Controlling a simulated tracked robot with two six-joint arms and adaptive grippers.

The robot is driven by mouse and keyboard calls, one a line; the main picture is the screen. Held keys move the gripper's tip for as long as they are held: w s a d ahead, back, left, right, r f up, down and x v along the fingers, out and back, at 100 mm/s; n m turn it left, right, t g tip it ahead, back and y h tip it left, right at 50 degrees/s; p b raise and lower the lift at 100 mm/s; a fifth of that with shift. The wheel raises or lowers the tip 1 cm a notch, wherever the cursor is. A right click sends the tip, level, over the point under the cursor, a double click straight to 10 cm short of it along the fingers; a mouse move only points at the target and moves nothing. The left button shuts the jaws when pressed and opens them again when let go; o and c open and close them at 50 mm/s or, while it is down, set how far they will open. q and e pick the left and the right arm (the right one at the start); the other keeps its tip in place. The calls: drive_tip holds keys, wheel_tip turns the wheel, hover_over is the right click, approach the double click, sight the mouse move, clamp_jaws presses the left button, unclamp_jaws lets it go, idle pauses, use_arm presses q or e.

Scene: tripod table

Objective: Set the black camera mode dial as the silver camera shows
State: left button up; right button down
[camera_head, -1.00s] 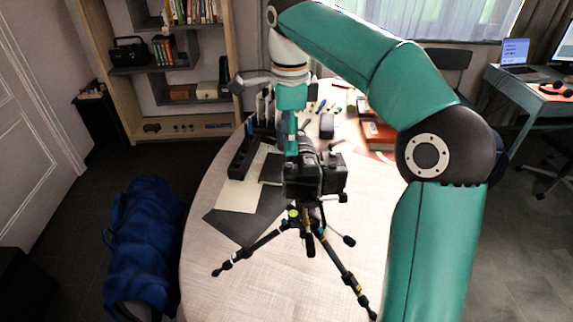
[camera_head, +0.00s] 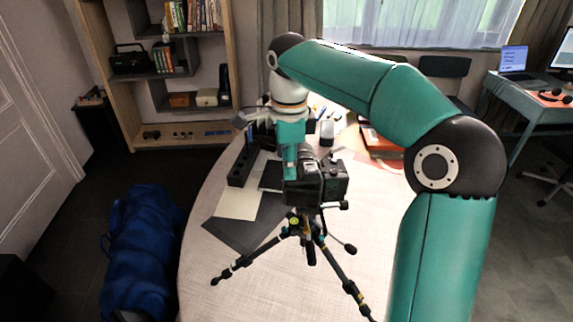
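The black camera (camera_head: 328,186) sits on a black tripod (camera_head: 318,245) that stands on the round table. My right arm comes in from the right and reaches over behind the camera. My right gripper (camera_head: 291,168) points down at the camera's left end, close to its top. Its fingers are mostly hidden or too small to tell whether they touch the dial. The mode dial itself is not clear. I cannot make out the silver camera for certain. My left gripper is not in view.
The pale table (camera_head: 215,272) has free room at its front and right. A dark mat (camera_head: 240,232) with a cream sheet (camera_head: 238,205) lies left of the tripod. A black holder (camera_head: 242,166) stands behind it. Books (camera_head: 380,143) lie at the back right.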

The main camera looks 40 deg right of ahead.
drive_tip(key=shift+r+n+p, duration=0.15)
drive_tip(key=shift+n+p, duration=0.2)
drive_tip(key=shift+n, duration=1.15)
drive_tip(key=c, duration=1.1)
unclamp_jaws()
wheel_tip(320, 180, up, 12)
drive_tip(key=shift+w+f, duration=0.1)
drive_tip(key=shift+f, duration=0.1)
drive_tip(key=shift+o, duration=0.2)
